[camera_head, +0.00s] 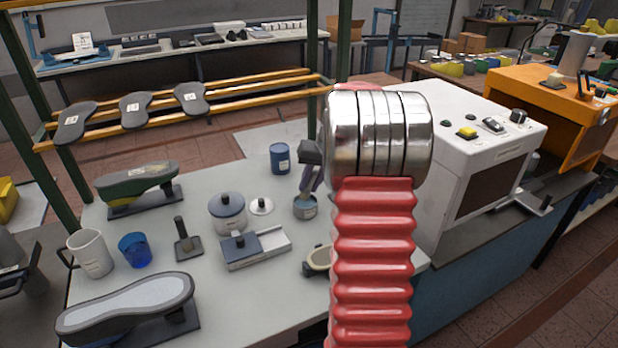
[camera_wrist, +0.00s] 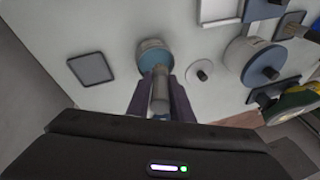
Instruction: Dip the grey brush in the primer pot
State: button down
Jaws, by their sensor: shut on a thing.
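My gripper (camera_wrist: 160,99) is shut on the grey handle of the brush (camera_wrist: 160,82) and points down over the bench. In the head view my gripper (camera_head: 313,178) is partly hidden by my red arm. The small primer pot (camera_head: 305,209), grey with a label, stands upright right below it. In the wrist view the pot (camera_wrist: 153,46) shows a blue-grey top just beyond the handle. The brush's lower end lines up with the pot's opening; whether the bristles are inside or just above is hard to tell.
Left of the pot are a white knobbed lid (camera_head: 262,206), a blue-lidded jar (camera_head: 228,212) and a tray with a block (camera_head: 254,251). A blue tin (camera_head: 280,158) stands behind. A dark square plate (camera_wrist: 92,69) lies beside the pot. A white machine (camera_head: 480,140) rises at right.

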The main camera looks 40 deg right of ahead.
jog(key=shift+f, duration=0.7)
jog(key=shift+f, duration=0.55)
dwell(1.5)
jog(key=shift+r, duration=0.15)
jog(key=shift+r, duration=3.4)
jog(key=shift+s, duration=0.15)
